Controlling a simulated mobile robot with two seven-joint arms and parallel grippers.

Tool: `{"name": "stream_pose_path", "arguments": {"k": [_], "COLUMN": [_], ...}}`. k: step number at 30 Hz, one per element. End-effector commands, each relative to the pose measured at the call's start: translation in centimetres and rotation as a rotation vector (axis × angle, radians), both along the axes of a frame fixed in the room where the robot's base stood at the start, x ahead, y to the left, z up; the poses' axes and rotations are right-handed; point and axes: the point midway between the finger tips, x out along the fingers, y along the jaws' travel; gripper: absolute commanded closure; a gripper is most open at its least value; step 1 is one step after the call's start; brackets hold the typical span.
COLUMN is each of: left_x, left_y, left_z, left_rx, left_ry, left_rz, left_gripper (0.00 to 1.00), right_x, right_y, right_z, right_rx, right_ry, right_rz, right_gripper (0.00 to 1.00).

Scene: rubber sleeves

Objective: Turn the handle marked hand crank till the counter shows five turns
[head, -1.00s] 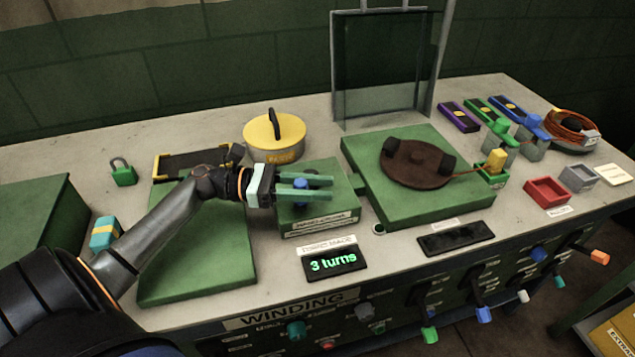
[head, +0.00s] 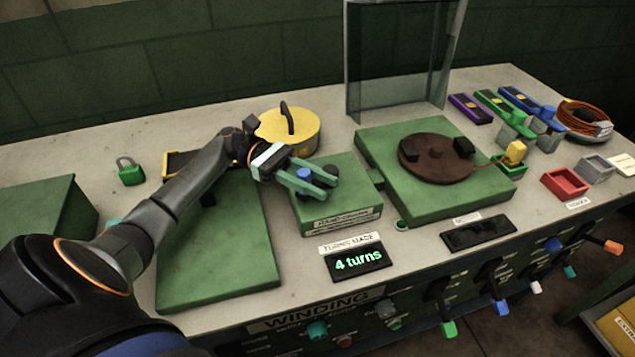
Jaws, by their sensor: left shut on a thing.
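My left gripper (head: 310,185) is shut on the blue knob of the hand crank (head: 304,174), its two green fingers on either side of it, above the green crank box (head: 345,214). A dark round part shows on the box top just beyond the fingers. The label on the box front is too small to read surely. The counter (head: 358,261), under a label reading "TURNS MADE", shows "4 turns" in green. A brown turntable (head: 437,160) with two black blocks sits on the green base (head: 480,196) right of the crank box. My right gripper is not in view.
A yellow round tin (head: 290,130) stands behind my left gripper. A green padlock (head: 130,171) lies at the left. A clear upright panel (head: 400,65) stands behind the turntable. Red (head: 565,181) and grey trays and an orange wire coil (head: 583,120) are at the right.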

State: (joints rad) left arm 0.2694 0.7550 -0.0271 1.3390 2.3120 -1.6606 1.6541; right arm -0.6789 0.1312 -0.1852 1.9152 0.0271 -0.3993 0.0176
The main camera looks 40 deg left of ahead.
Motion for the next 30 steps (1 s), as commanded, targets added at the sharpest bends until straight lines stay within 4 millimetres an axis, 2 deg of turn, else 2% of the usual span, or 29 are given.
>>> {"name": "stream_pose_path", "arguments": {"k": [11,12,19,20,30], "left_x": [-0.04,-0.05,-0.03,-0.03,0.02], "left_y": [-0.07,-0.08,-0.06,-0.06,0.45], "left_z": [-0.01,-0.02,-0.03,-0.03,-0.09], "left_rx": [-0.001,-0.001,0.000,0.000,0.001], "left_ry": [0.001,0.001,0.001,0.001,0.001], "left_rz": [-0.008,-0.008,-0.007,-0.006,-0.004], "left_gripper": [1.00,0.65,0.39,0.36,0.36], "right_x": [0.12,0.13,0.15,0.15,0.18], "right_y": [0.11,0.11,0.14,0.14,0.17], "right_z": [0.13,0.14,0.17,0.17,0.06], "right_rx": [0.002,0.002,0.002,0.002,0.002], "right_ry": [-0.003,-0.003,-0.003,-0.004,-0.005], "right_rz": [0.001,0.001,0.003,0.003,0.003], "right_gripper": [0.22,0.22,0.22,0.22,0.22]}}
